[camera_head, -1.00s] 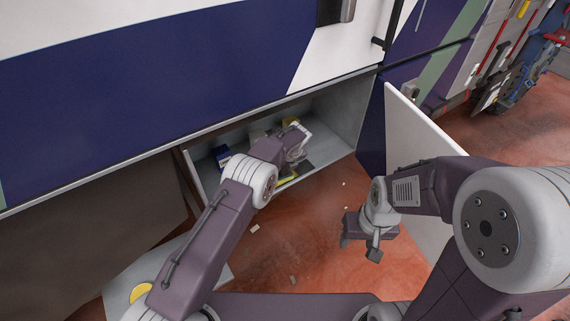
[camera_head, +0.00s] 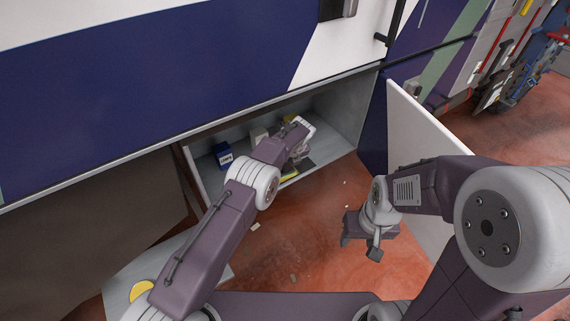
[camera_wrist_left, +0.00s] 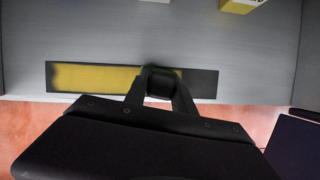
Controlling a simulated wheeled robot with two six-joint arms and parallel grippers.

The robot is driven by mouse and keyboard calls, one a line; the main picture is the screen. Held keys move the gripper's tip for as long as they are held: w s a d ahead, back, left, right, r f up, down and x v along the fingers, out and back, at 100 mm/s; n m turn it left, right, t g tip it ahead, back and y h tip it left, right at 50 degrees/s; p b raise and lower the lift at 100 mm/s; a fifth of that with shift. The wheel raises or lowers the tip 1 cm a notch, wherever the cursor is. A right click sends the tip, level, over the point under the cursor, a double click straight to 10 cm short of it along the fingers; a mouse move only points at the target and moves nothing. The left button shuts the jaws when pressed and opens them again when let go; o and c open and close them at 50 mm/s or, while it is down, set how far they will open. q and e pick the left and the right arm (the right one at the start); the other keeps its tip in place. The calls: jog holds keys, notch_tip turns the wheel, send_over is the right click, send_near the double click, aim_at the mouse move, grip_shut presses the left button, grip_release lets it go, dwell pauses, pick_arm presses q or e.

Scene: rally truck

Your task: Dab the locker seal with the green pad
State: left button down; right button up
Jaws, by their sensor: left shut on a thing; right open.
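The locker seal looks to be the flat strip (camera_wrist_left: 95,78) along the front edge of the locker floor in the left wrist view. It is yellow on the left and dark on the right inside a dark border. In the head view its yellow part (camera_head: 289,176) shows below my left arm. My left gripper (camera_wrist_left: 161,88) is shut on a small dark block (camera_wrist_left: 163,80), over the strip's middle. My right gripper (camera_head: 361,243) is open and empty outside the locker.
The open locker (camera_head: 340,110) holds a blue box (camera_head: 222,155), a pale box (camera_head: 258,135) and a yellow item (camera_wrist_left: 240,4). A white door (camera_head: 425,145) stands open at the right. A yellow disc (camera_head: 141,290) lies on a pale panel at lower left. Small scraps litter the red floor.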

pick_arm(q)
jog(key=shift+r, duration=0.1)
jog(key=shift+s+a+r+p, duration=0.1)
jog(key=shift+s+a+p, duration=0.05)
jog(key=shift+a+p, duration=0.25)
jog(key=shift+s+a+p, duration=0.3)
jog(key=shift+s+a+f, duration=0.1)
jog(key=shift+f, duration=0.15)
jog(key=shift+r, duration=0.1)
jog(key=shift+r+p, duration=0.6)
jog(key=shift+r, duration=0.05)
jog(key=shift+f+b, duration=0.5)
jog(key=shift+f, duration=0.2)
